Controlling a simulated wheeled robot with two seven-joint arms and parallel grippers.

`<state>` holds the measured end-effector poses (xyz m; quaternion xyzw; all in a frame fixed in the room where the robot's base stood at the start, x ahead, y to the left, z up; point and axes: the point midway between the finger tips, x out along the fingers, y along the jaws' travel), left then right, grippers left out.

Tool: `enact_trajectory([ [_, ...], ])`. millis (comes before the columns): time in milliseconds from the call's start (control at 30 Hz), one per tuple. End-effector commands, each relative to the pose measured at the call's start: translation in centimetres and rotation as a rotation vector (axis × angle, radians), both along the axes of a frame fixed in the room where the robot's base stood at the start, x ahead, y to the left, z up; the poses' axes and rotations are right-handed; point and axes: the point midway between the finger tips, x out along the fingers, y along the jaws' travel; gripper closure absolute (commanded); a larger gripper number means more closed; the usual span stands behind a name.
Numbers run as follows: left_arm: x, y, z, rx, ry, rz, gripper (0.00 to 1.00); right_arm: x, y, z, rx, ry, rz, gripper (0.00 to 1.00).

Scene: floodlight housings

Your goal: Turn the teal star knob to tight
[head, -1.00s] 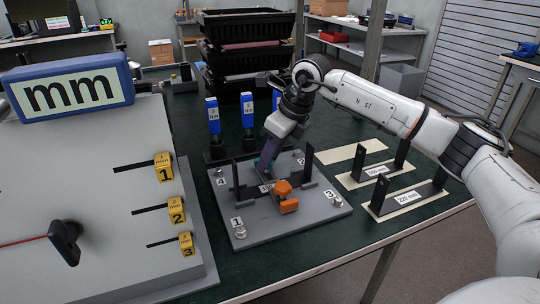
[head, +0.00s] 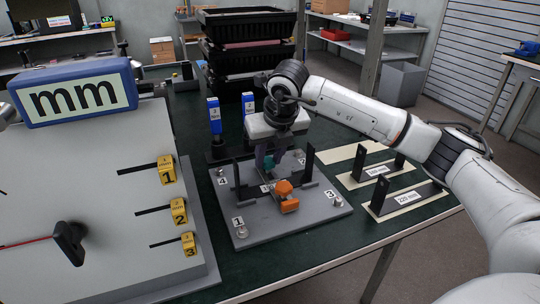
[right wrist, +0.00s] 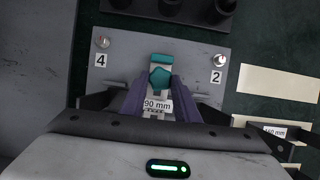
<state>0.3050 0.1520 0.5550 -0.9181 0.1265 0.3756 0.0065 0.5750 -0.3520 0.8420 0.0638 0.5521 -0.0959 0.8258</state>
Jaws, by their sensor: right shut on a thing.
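The teal star knob (right wrist: 161,76) is between the purple fingers of my right gripper (right wrist: 160,92) in the right wrist view, above a "90 mm" label. In the head view my right gripper (head: 266,163) points down at the middle of the grey plate (head: 290,225) and mostly hides the teal knob. The right gripper is shut on the knob. My left gripper is not in view.
An orange clamp part (head: 285,196) and black uprights (head: 309,162) stand close around the gripper. Blue-topped tools (head: 214,115) stand behind the plate. Black brackets (head: 398,198) are at right. A sloped "mm" board (head: 78,98) fills the left.

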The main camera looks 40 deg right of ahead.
Motion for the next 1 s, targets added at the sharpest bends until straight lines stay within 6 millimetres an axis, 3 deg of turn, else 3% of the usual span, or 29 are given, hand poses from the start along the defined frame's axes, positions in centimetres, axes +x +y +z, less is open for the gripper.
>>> enact_trajectory([
  [1000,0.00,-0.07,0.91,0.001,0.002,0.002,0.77,0.69,0.77,0.22,0.000,-0.002,-0.916,0.94],
])
